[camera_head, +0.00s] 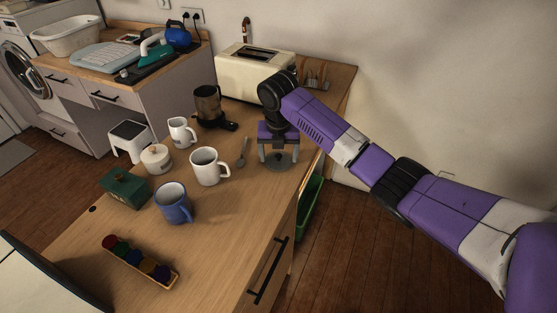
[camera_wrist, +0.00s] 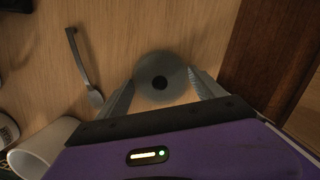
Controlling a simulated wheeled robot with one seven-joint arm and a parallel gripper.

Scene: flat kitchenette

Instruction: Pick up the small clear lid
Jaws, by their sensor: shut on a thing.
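The small clear lid (camera_head: 279,162) is a round, greyish see-through disc near the right edge of the wooden counter. In the wrist view the lid (camera_wrist: 160,68) shows a dark knob at its centre, between my fingertips. My gripper (camera_head: 278,153) points straight down over the lid. Its two fingers (camera_wrist: 160,82) stand on either side of the lid and are shut on it. Whether the lid is lifted off the counter, I cannot tell.
A spoon (camera_head: 243,152) lies just left of the lid, with a white mug (camera_head: 207,167) and a blue mug (camera_head: 173,204) beyond it. A cream toaster (camera_head: 254,70) stands behind. The counter's right edge is close by, above a green bin (camera_head: 311,205).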

